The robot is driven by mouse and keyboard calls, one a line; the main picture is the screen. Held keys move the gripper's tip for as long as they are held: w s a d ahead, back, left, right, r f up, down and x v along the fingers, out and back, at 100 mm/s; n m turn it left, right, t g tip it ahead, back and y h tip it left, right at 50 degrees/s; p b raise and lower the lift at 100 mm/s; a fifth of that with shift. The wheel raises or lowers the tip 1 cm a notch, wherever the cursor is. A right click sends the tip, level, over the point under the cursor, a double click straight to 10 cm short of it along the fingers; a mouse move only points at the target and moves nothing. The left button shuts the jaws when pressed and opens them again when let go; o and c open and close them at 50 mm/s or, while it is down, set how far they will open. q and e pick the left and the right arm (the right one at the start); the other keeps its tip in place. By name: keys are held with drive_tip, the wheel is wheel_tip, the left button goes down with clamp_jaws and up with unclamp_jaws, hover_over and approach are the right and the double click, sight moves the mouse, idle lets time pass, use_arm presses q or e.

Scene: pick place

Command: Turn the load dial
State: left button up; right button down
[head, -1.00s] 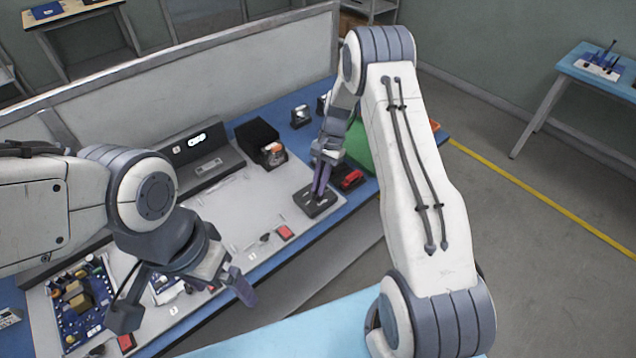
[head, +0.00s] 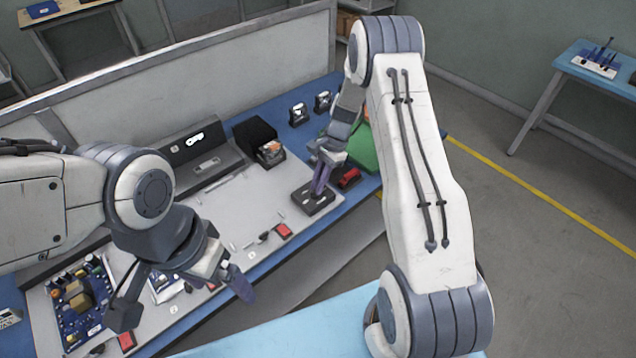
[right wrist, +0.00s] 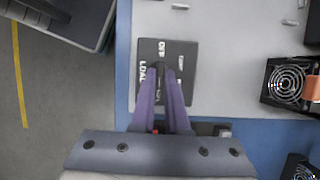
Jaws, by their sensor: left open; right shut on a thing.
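The load dial sits on a small dark panel (head: 308,204) at the right end of the grey work mat in the head view. In the right wrist view the panel (right wrist: 183,55) carries white lettering, with "LOAD" and "OFF" readable. My right gripper (head: 319,191) reaches down to the panel, and its purple fingers are shut on the dial knob (right wrist: 159,67). The fingers hide most of the knob, so I cannot tell its exact setting. My left gripper (head: 184,298) is open and empty above the front of the mat, near the circuit board.
A black box with a fan (right wrist: 287,85) stands near the panel. A red item (head: 348,178) and a green block (head: 363,150) lie right of it. A red square (head: 284,231) lies at the front.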

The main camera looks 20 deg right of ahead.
drive_tip(key=c, duration=0.9)
unclamp_jaws()
drive_tip(key=shift+s+a, duration=0.1)
drive_tip(key=shift+r, duration=0.1)
drive_tip(key=shift+d+r, duration=0.25)
drive_tip(key=shift+r, duration=0.05)
drive_tip(key=b+v, duration=0.1)
drive_tip(key=v, duration=0.8)
drive_tip(key=shift+d+r+b, duration=0.1)
drive_tip(key=shift+r+b, duration=0.2)
drive_tip(key=shift+b, duration=0.05)
